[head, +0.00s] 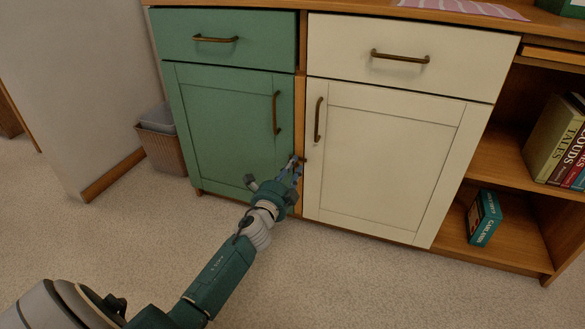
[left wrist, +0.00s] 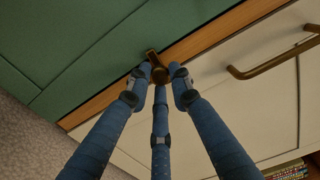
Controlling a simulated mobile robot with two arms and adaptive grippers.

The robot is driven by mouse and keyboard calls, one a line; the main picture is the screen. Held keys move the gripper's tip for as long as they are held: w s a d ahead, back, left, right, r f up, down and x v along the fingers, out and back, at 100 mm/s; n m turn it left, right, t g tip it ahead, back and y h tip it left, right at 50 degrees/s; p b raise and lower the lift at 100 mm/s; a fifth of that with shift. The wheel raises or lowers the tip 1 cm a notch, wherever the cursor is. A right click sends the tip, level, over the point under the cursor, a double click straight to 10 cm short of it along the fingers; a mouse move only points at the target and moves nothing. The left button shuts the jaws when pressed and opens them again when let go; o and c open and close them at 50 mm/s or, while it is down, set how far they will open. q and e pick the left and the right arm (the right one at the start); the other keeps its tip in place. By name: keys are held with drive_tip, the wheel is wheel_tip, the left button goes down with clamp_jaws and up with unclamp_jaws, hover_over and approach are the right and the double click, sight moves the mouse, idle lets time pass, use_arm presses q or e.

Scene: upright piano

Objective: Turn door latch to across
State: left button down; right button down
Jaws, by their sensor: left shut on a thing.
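The door latch (left wrist: 151,57) is a small brass piece on the narrow wooden strip between the green door (head: 225,130) and the cream door (head: 385,160). In the left wrist view its visible end points up-left toward the green door. The rest is partly hidden by fingertips, so its full angle is hard to tell. My left gripper (left wrist: 163,78) has three blue fingers closed around the latch's round middle. In the head view the left gripper (head: 296,168) reaches the strip from below left, and the latch is too small to read there. My right gripper is out of view.
Brass handles stick out close by, on the green door (head: 277,113) and on the cream door (head: 319,119). Drawers are above both doors. An open shelf with books (head: 560,140) is at the right. A bin (head: 163,145) stands at the left by the wall. The carpet in front is clear.

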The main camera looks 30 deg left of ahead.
use_arm(q)
drive_tip(key=shift+a+n, duration=0.4)
drive_tip(key=c, duration=1.6)
unclamp_jaws()
drive_tip(key=shift+s, duration=0.1)
drive_tip(key=shift+o, duration=0.2)
drive_tip(key=v, duration=1.2)
drive_tip(key=shift+d, duration=0.1)
